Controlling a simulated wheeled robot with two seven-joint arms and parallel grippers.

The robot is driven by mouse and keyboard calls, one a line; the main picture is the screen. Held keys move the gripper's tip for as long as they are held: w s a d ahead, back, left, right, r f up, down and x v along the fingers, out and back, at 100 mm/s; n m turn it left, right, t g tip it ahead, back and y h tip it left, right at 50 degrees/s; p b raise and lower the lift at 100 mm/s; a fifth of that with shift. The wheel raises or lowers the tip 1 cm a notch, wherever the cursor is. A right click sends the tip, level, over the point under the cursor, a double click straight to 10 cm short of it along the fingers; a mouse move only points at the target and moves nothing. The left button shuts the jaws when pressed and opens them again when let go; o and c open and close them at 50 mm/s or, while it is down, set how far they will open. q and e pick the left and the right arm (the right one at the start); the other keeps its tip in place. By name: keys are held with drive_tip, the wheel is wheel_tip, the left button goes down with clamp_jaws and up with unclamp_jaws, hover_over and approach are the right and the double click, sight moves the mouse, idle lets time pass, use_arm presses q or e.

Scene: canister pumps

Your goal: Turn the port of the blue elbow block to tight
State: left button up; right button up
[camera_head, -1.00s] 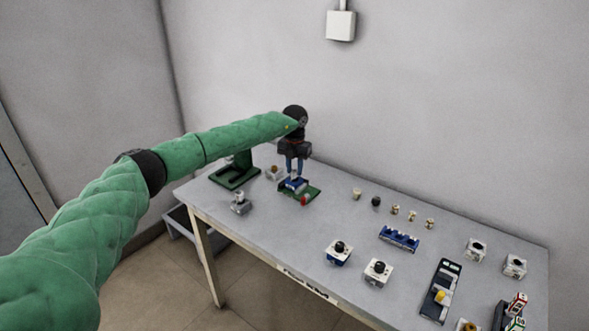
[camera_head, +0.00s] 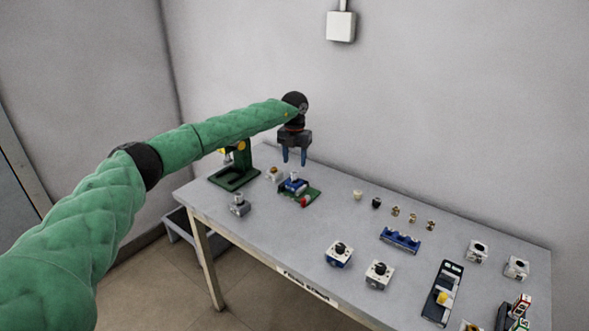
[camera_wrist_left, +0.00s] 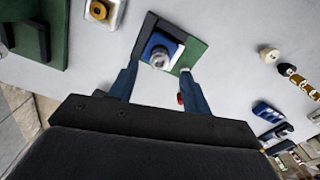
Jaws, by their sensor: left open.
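The blue elbow block (camera_head: 292,186) sits in a green fixture (camera_head: 313,193) with a red knob (camera_head: 304,201), at the back left of the table. Its pale round port (camera_wrist_left: 160,57) faces up in the left wrist view, where the blue body (camera_wrist_left: 150,44) shows around it. My left gripper (camera_head: 294,161) is open and empty above the block, pointing down. In the left wrist view its blue fingertips (camera_wrist_left: 159,75) are spread on either side of the port, apart from it. I cannot read any tightness mark. My right gripper is not in view.
A green stand (camera_head: 235,176) and a grey block (camera_head: 239,205) are left of the fixture. Several small fittings (camera_head: 396,211), a blue rack (camera_head: 400,240) and blocks with black ports (camera_head: 379,274) lie to the right. Bare table (camera_head: 285,235) lies in front.

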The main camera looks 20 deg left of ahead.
sight(294, 172)
use_arm(q)
wheel_tip(294, 172, up, 2)
drive_tip(key=shift+r, duration=0.55)
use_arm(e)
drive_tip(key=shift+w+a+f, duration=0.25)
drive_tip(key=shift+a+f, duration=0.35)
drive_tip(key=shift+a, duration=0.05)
